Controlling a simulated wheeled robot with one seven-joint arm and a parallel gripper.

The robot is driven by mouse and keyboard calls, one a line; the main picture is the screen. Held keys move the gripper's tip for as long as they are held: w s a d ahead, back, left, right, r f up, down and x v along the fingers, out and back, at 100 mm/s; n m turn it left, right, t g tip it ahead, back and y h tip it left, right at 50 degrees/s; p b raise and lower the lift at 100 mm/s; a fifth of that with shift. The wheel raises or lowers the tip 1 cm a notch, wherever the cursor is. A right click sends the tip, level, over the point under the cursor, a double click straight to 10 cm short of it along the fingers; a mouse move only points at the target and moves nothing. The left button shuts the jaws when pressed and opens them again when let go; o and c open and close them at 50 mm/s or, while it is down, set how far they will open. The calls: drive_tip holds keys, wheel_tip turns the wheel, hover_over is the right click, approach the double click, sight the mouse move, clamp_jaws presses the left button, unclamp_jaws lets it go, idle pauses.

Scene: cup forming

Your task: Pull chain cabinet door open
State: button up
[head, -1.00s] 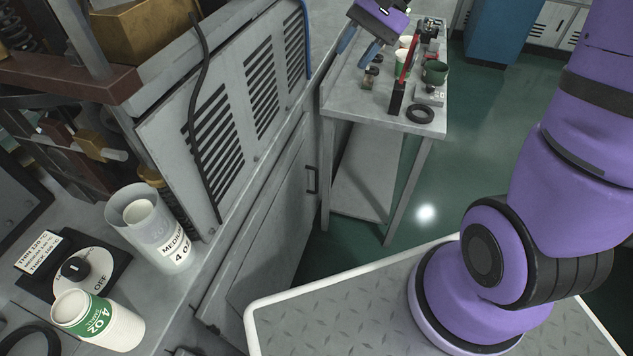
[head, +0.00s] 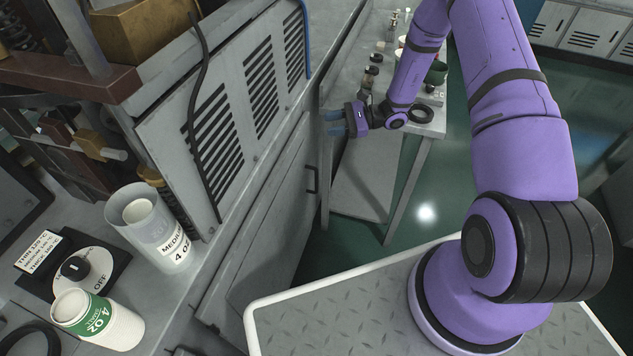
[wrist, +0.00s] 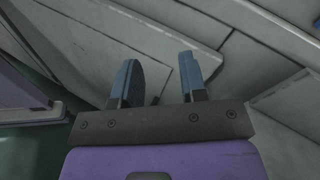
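The cabinet door (head: 268,225) is a grey panel in the side of the machine bench and looks shut in the head view. Its dark bar handle (head: 311,180) stands upright near the door's far edge. My gripper (head: 327,123) is above the handle and apart from it, its blue fingers pointing left toward the machine. In the wrist view my gripper (wrist: 160,80) has its two blue fingers apart, with nothing between them. Grey panels and seams lie beyond the fingers there. I cannot make out the handle in the wrist view.
A side table (head: 345,80) with jars and cups stands close behind my gripper. Green floor (head: 455,185) is clear between the table and my base.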

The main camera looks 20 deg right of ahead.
wheel_tip(320, 180, down, 15)
drive_tip(key=s+d+m+t, duration=0.1)
drive_tip(key=d+m+t, duration=0.1)
drive_tip(key=m+t, duration=0.4)
drive_tip(key=m+t+h, duration=0.4)
drive_tip(key=m, duration=0.1)
hover_over(317, 191)
drive_tip(key=f, duration=1.2)
drive_tip(key=shift+w+f, duration=0.25)
drive_tip(key=shift+w, duration=0.1)
clamp_jaws()
